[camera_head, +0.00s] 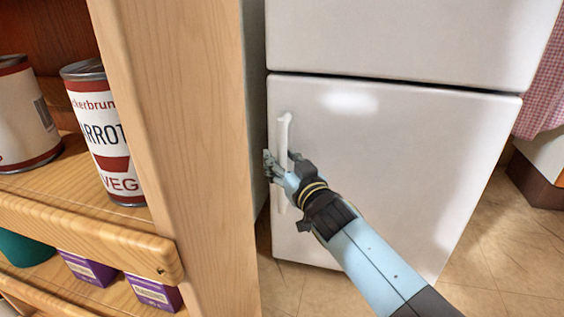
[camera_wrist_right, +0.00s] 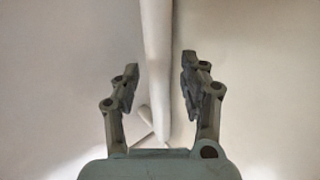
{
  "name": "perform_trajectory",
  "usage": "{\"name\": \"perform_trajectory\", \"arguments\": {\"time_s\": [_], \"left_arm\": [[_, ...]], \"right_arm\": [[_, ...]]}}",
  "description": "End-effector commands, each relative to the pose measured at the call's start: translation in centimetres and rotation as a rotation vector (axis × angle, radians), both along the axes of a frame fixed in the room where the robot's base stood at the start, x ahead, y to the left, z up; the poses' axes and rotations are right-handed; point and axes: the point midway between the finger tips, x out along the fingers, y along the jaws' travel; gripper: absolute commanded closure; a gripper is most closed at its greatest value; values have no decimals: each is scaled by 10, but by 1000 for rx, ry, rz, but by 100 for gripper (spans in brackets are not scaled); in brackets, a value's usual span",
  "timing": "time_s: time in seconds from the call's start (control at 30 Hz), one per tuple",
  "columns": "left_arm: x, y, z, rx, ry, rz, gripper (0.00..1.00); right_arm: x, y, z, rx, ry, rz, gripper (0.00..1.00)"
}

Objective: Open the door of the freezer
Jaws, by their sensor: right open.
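The white fridge-freezer has a lower door (camera_head: 400,160) and an upper door (camera_head: 400,35), with a dark gap between them; both look shut. A white vertical handle (camera_head: 285,130) runs along the left side of the lower door. My right gripper (camera_head: 279,165) is at this handle, in front of its middle. In the right wrist view the handle (camera_wrist_right: 157,60) passes between the two open fingers of my right gripper (camera_wrist_right: 160,75), with a gap on each side. No handle of the upper door shows. My left gripper is not in view.
A wooden shelf unit (camera_head: 185,130) stands close on the left, its upright near the handle side. It holds cans (camera_head: 105,135) and purple boxes (camera_head: 153,292). Tiled floor (camera_head: 480,260) is free at the lower right. A pink checked cloth (camera_head: 545,85) hangs at the right.

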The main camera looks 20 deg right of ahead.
Motion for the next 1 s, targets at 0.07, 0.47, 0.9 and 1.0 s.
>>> {"name": "perform_trajectory", "arguments": {"time_s": [0.07, 0.47, 0.9, 1.0], "left_arm": [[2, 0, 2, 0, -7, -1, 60], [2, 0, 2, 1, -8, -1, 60], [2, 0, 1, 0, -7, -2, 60], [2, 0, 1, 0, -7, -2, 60]], "right_arm": [[1, 0, 0, 0, 0, 0, 56], [1, 0, 0, 1, 0, 0, 80], [1, 0, 0, 1, 0, 0, 100], [1, 0, 0, 0, 0, 0, 100]]}}
